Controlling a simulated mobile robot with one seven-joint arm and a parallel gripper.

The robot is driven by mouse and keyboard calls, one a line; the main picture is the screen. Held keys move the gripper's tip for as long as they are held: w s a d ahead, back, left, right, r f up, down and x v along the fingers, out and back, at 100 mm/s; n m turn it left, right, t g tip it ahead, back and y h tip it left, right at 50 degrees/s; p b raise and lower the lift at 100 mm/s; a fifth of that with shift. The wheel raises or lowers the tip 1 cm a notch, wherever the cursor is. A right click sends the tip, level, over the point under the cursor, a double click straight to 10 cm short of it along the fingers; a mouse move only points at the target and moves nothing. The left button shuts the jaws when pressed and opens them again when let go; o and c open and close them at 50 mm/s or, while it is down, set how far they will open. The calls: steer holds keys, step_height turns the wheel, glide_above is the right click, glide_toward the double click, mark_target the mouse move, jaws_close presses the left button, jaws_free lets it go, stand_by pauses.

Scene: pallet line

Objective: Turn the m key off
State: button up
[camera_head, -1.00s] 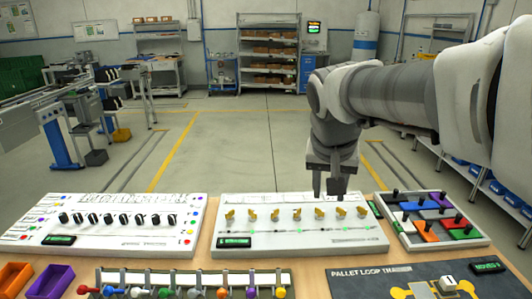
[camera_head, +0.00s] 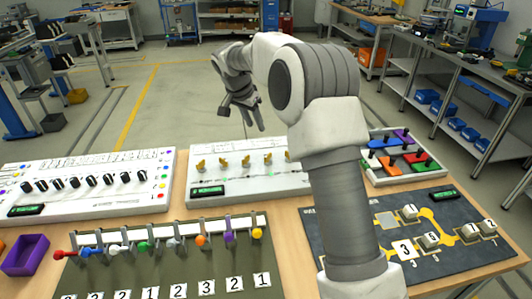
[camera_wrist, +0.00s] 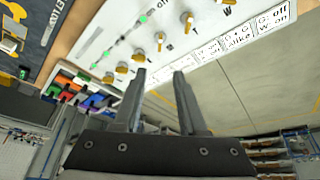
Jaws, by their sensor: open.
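The white key panel (camera_head: 240,182) stands on the table with a row of yellow keys, such as one (camera_head: 246,161) near its middle. My arm hides its right end in the head view. In the wrist view the panel (camera_wrist: 100,30) shows yellow keys (camera_wrist: 160,41), small letters, green lights and a printed card (camera_wrist: 240,35). One letter there looks like W; I cannot tell which key is m. My gripper (camera_head: 243,118) is open and empty, over the panel's far side. In the wrist view the gripper (camera_wrist: 159,75) has its fingers apart, touching no key.
A white panel with black knobs (camera_head: 85,183) is at the left. A board of coloured tiles (camera_head: 405,160) stands at the right. A rack of coloured levers (camera_head: 165,245) and a dark board with numbered blocks (camera_head: 470,255) are nearer. A purple bin (camera_head: 25,255) sits at the left edge.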

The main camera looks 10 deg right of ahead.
mark_target(268, 155)
steer(key=x, duration=1.7)
steer(key=shift+f+p, duration=0.2)
steer(key=shift+p, duration=0.1)
steer(key=shift+c, duration=0.2)
jaws_close()
